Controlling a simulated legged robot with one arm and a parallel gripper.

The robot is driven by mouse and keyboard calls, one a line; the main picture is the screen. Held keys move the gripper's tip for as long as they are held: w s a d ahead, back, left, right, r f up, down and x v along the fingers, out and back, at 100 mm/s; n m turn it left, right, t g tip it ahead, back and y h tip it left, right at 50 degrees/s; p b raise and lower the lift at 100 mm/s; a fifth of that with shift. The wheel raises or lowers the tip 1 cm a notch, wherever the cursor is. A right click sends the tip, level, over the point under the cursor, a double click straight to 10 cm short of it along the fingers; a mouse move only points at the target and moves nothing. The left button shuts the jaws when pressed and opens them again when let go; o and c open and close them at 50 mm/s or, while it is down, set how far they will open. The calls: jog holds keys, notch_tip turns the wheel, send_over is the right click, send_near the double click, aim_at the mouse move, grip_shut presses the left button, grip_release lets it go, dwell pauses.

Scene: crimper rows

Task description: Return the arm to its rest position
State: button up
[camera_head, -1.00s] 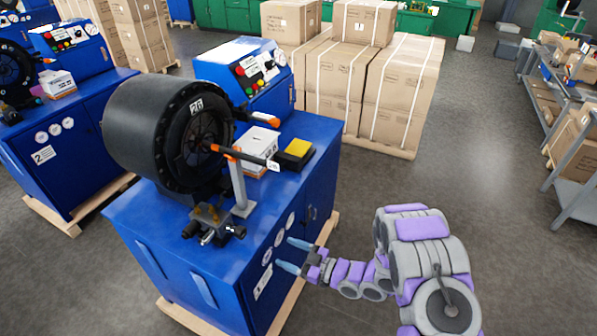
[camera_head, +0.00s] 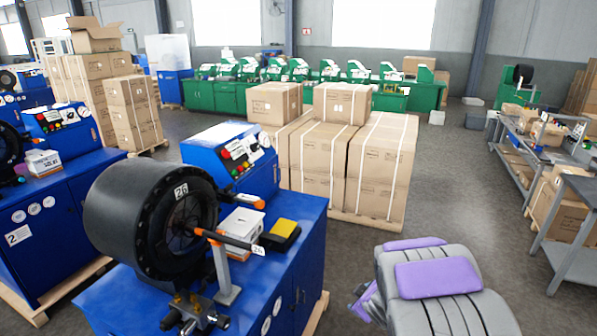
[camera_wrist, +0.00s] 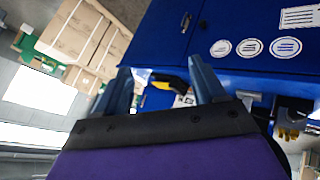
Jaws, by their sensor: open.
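My gripper (camera_wrist: 160,92) shows in the wrist view with its two blue fingers spread apart and nothing between them. Beyond the fingers is the blue cabinet (camera_wrist: 165,40) of the crimper, with round white labels on its front. In the head view my arm shows only as grey and purple links at the lower right, and the gripper is out of that picture. The crimper's black drum (camera_head: 140,215), marked 26, stands on its blue cabinet to the left of my arm.
Strapped cardboard boxes (camera_head: 345,160) stand on a pallet behind the crimper. Another blue crimper cabinet (camera_head: 50,225) is at the left. A grey shelf table (camera_head: 575,185) stands at the right. Open floor (camera_head: 465,185) lies between the boxes and the shelves.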

jog(key=s+d+r+m+g+h, duration=0.2)
jog(key=s+d+r+m, duration=0.15)
jog(key=s, duration=0.35)
jog(key=s+d+r+m+g+h, duration=0.2)
jog(key=s+r, duration=0.3)
jog(key=s, duration=0.2)
jog(key=s+a+r+m+g+y, duration=0.1)
jog(key=s+a+g, duration=0.1)
jog(key=s, duration=0.7)
jog(key=s+a+r+m+g+y, duration=0.1)
jog(key=s+a, duration=0.3)
jog(key=s, duration=0.6)
jog(key=s+a+r+m+g+y, duration=0.1)
jog(key=s+a+r+m+g, duration=0.1)
jog(key=s, duration=0.8)
jog(key=shift+a+r+g, duration=0.6)
jog(key=shift+r+g, duration=0.05)
jog(key=shift+g, duration=0.05)
